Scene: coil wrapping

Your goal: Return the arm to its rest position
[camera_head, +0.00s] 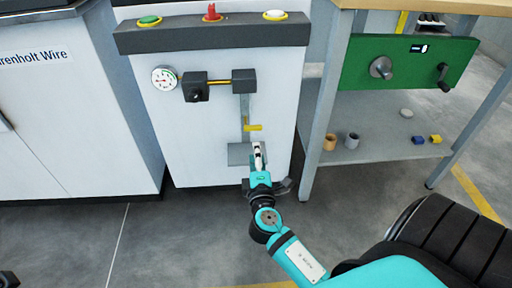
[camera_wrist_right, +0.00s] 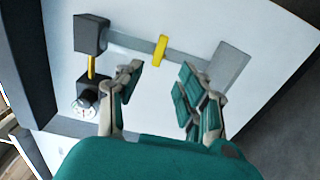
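My right arm, teal and black, reaches up from the lower right in the head view. Its gripper (camera_head: 258,158) is in front of the lower part of a white machine panel (camera_head: 200,125). In the right wrist view the gripper (camera_wrist_right: 160,90) has its two fingers spread apart with nothing between them. A yellow lever (camera_head: 253,127) on a grey vertical bar is just above the gripper; it also shows in the wrist view (camera_wrist_right: 160,50), beyond the fingertips. I cannot tell how far the fingers are from the panel. My left gripper is not in view.
A dark console (camera_head: 212,34) has green, red and yellow-white buttons. A gauge (camera_head: 164,78) and black blocks with a yellow rod sit below it. At right, a table frame (camera_head: 322,110) holds a green panel (camera_head: 408,62) and a shelf (camera_head: 385,147) with small objects. Grey floor in front is clear.

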